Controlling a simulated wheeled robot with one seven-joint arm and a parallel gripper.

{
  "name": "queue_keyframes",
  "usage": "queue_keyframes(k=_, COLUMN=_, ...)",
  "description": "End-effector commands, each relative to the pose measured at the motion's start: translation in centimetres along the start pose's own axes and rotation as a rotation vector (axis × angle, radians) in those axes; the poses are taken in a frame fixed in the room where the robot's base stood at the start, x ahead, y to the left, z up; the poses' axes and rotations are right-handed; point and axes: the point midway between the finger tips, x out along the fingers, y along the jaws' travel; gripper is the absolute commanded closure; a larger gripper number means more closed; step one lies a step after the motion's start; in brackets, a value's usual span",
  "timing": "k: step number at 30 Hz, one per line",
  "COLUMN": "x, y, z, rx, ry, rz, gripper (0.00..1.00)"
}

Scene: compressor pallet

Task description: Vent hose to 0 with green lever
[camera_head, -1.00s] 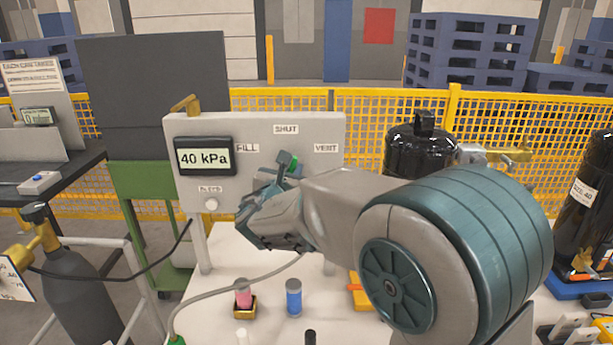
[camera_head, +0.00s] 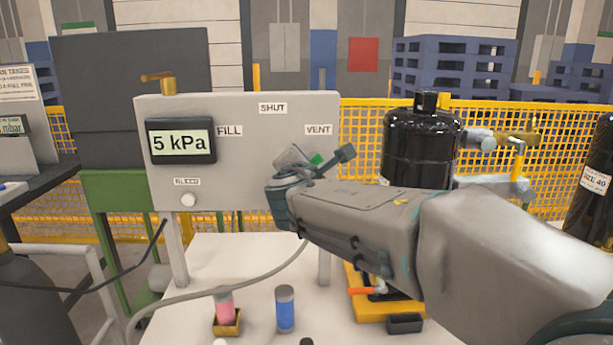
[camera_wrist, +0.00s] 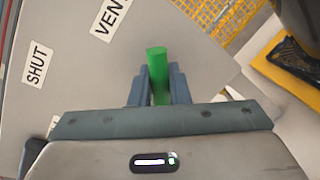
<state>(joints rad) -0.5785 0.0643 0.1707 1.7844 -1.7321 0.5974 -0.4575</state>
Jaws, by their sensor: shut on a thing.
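The grey panel (camera_head: 250,170) carries the labels FILL, SHUT (camera_head: 272,108), VENT (camera_head: 318,129) and BLEED. Its display (camera_head: 181,141) reads 5 kPa. The green lever (camera_head: 316,160) points to the right, towards the VENT label; only its tip shows in the head view. In the wrist view the lever (camera_wrist: 157,66) stands between the two fingers of my gripper (camera_wrist: 158,85), which is shut on it. In the head view my gripper (camera_head: 318,163) is in front of the panel's right side, and my arm hides part of the panel's lower right. A grey hose (camera_head: 215,288) curves below the panel.
A pink cylinder in a yellow holder (camera_head: 226,325) and a blue cylinder (camera_head: 285,308) stand on the white table (camera_head: 250,258). A black tank (camera_head: 418,150) stands to the right of the panel. A white BLEED knob (camera_head: 188,200) is at the panel's lower left.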

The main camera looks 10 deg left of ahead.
Motion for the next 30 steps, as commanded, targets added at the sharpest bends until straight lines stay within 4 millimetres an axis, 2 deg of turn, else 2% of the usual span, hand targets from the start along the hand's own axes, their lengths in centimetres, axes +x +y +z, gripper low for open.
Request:
queue_keyframes(k=17, x=0.05, y=-0.31, z=-0.09, rx=0.028, ry=0.010, rz=0.000, gripper=1.00)
queue_keyframes(k=18, x=0.05, y=-0.31, z=-0.09, rx=0.028, ry=0.010, rz=0.000, gripper=0.73)
queue_keyframes(k=19, x=0.06, y=-0.31, z=-0.09, rx=0.028, ry=0.010, rz=0.000, gripper=0.66)
queue_keyframes(k=30, x=-0.32, y=-0.29, z=0.09, rx=0.029, ry=0.006, rz=0.000, gripper=0.66)
